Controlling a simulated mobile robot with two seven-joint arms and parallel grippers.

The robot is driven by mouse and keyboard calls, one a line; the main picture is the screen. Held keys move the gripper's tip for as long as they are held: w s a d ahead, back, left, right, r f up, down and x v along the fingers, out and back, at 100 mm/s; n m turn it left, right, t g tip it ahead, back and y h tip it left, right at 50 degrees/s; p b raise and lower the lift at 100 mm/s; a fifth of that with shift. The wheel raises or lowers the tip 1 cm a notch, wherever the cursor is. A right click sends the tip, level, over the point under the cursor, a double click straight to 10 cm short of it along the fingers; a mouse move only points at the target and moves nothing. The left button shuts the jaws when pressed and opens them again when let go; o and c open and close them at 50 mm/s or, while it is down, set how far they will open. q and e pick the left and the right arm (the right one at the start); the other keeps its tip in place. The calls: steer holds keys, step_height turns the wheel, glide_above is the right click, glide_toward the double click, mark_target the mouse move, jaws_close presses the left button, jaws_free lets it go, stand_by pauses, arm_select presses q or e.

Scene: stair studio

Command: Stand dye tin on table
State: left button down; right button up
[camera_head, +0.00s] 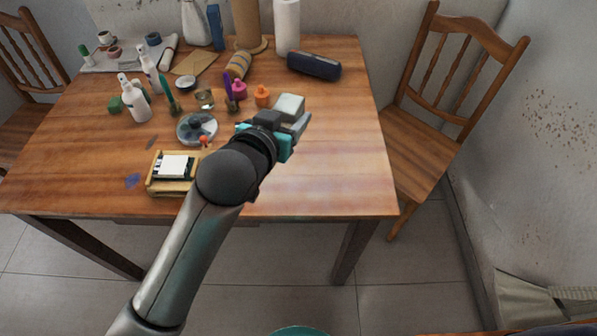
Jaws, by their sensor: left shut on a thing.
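My left gripper (297,125) reaches over the right half of the wooden table (345,165), seen from behind and above. It is shut on a pale grey, boxy thing (290,106), which looks like the dye tin and shows just beyond the fingers. My wrist and fingers hide its lower part, so I cannot tell whether it touches the tabletop. My right gripper is not in view.
Small orange (262,96) and pink (239,89) bottles stand left of the gripper. A dark blue case (314,66) lies behind it. A round dish (197,129) and a wooden frame (172,173) are at left. The table's right side is clear.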

arm_select(q)
steer(key=shift+w+d+r+m+p, duration=0.2)
steer(key=shift+d+r+m+p, duration=0.15)
steer(key=shift+d+r, duration=0.4)
steer(key=shift+h, duration=0.4)
step_height(320, 180, down, 17)
steer(key=b, duration=0.6)
steer(key=shift+w+d+r, duration=0.1)
steer(key=shift+d, duration=0.05)
step_height(320, 180, down, 4)
steer(key=shift+r+b, duration=0.25)
steer(key=shift+b, duration=0.45)
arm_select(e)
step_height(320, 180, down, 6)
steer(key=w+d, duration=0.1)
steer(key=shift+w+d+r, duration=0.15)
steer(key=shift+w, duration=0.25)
arm_select(q)
steer(key=c, duration=0.7)
jaws_free()
steer(key=shift+f, duration=0.15)
steer(key=o, duration=0.5)
steer(key=shift+c, duration=0.2)
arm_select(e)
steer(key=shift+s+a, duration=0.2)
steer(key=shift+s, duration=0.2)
